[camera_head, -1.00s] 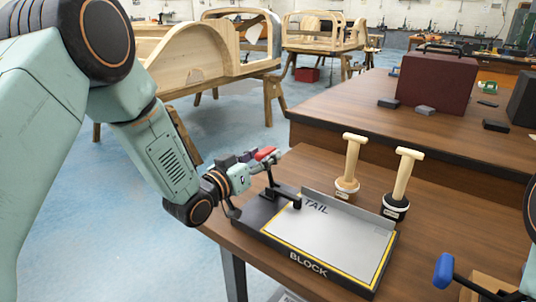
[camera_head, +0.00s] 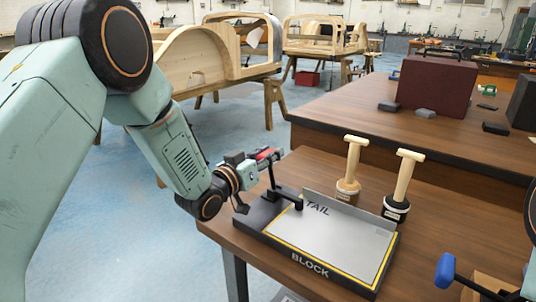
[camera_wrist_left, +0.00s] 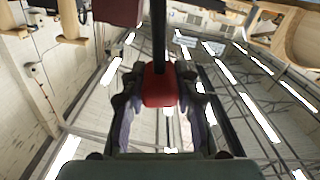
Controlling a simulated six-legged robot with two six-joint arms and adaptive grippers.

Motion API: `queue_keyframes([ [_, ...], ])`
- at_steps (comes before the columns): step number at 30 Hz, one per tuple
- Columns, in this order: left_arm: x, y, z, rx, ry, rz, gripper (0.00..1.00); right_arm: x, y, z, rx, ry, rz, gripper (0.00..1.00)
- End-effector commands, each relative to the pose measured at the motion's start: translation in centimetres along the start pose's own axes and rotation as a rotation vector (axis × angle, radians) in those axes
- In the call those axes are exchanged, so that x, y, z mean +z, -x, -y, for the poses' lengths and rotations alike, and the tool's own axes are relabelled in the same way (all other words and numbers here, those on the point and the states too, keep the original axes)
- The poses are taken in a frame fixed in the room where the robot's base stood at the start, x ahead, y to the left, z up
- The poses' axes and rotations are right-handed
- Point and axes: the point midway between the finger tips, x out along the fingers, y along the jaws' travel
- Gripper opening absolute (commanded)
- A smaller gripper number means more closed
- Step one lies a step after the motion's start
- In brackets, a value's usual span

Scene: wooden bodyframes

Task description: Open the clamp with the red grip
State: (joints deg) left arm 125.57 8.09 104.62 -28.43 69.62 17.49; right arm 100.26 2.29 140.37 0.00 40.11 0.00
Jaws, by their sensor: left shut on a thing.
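The clamp (camera_head: 274,183) stands at the left end of the work tray (camera_head: 345,235), its dark arm reaching over the tray beside the word TAIL. Its red grip (camera_head: 268,154) is at the top of its lever. My left gripper (camera_head: 262,158) is shut on the red grip and partly hides it. In the left wrist view the red grip (camera_wrist_left: 160,86) sits between the two fingers, with a dark bar running up from it. My right gripper does not show clearly; only a piece of the right arm is at the right edge.
Two wooden-handled tools (camera_head: 350,170) with pale T-shaped tops stand behind the tray, one on a dark base (camera_head: 396,208). A maroon case (camera_head: 437,84) stands on the rear bench. The tray's grey surface is clear.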

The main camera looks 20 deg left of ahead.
Motion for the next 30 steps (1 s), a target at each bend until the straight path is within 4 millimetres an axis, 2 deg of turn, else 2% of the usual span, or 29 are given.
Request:
queue_keyframes([
  [5,0.1,0.0,0.0,0.000,-0.001,0.002,0.00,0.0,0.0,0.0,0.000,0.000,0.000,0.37],
  [20,0.1,0.0,0.1,0.000,0.014,0.003,0.00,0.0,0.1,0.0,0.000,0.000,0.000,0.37],
  [30,0.2,0.0,2.1,-0.003,0.194,0.003,0.00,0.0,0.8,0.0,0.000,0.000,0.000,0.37],
])
